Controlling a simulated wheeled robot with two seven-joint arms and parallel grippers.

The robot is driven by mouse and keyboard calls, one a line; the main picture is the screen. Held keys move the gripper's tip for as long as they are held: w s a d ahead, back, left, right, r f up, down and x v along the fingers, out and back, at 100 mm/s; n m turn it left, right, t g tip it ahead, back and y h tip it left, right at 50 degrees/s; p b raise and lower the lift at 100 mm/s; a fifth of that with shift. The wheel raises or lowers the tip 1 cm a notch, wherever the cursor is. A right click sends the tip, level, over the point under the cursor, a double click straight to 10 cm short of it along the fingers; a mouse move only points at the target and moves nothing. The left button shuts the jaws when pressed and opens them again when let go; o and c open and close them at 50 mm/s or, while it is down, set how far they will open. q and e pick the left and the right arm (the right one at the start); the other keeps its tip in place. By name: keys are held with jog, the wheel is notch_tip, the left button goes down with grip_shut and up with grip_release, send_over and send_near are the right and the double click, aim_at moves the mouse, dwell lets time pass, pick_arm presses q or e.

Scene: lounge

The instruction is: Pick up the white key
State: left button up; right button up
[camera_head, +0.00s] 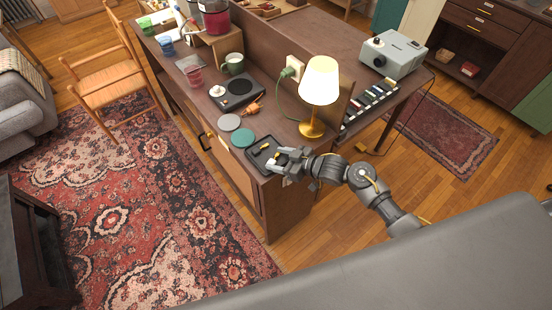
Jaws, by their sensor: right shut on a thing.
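My right gripper (281,156) reaches in from the right over the black tray (252,152) at the near end of the brown desk. It is shut on a small pale thing that looks like the white key, low at the tray's right side. The fingers hide most of it, and its shape is too small to make out. Small yellow and dark things lie in the tray beside the gripper. My left gripper is not in view.
A lit lamp (318,85) with a gold base stands just behind the tray. Green (243,138) and grey (229,122) coasters, a black turntable-like device (237,92) and a mug (233,64) stand farther along the desk. A projector (393,54) is at the back right.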

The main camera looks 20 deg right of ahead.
jog(key=shift+r, duration=0.1)
jog(key=shift+r, duration=0.25)
notch_tip(320, 180, up, 2)
jog(key=shift+r+b, duration=0.2)
jog(key=shift+b, duration=0.5)
jog(key=s+a+r+b, duration=0.1)
jog(key=s+a+r, duration=0.2)
jog(key=s+r, duration=0.7)
jog(key=shift+s, duration=1.9)
jog(key=shift+a+f, duration=0.1)
